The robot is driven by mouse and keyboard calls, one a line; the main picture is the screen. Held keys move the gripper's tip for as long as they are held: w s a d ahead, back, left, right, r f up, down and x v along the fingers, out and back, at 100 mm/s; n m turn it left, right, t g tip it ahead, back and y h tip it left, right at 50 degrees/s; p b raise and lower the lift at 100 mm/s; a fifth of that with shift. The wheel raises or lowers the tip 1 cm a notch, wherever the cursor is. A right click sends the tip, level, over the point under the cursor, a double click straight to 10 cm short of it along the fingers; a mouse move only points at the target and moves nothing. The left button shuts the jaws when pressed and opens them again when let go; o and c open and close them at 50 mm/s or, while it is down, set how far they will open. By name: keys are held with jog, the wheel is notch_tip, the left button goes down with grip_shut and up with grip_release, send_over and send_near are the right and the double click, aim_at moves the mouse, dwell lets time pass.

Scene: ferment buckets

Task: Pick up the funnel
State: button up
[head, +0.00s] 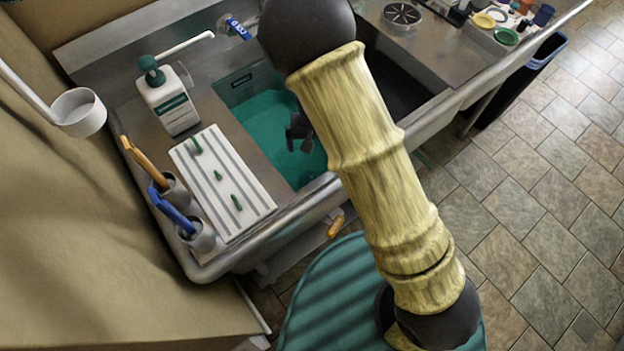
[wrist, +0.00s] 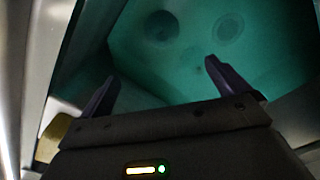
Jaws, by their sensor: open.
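My gripper (head: 299,134) hangs over the sink basin (head: 238,84), which holds teal liquid. In the wrist view its two dark fingers (wrist: 161,73) are apart, with nothing between them but the teal liquid. I cannot make out a funnel for certain in either view. Under the liquid, the wrist view shows a dark round shape (wrist: 162,27) and a paler ringed circle (wrist: 228,29) to its right. I cannot tell whether either is the funnel or a drain. My arm hides part of the sink in the head view.
A white pump bottle (head: 171,106) and a striped white board (head: 240,208) with several green bits stand left of the basin. Two holders (head: 200,236) carry orange- and blue-handled tools at the front edge. The right counter (head: 440,45) bears small dishes.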

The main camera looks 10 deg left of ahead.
aim_at(312, 175)
jog(key=shift+w+f+b, duration=0.15)
jog(key=shift+f+b, duration=0.5)
jog(key=shift+f, duration=0.3)
jog(key=shift+f, duration=0.1)
notch_tip(312, 175, down, 12)
jog(key=shift+a, duration=0.1)
jog(key=shift+a+f+p, duration=0.15)
jog(key=shift+f+p, duration=0.15)
jog(key=shift+f, duration=1)
jog(key=shift+a+f+p, duration=0.1)
jog(key=shift+f+p, duration=0.2)
jog(key=shift+f, duration=0.95)
jog(key=c, duration=1.3)
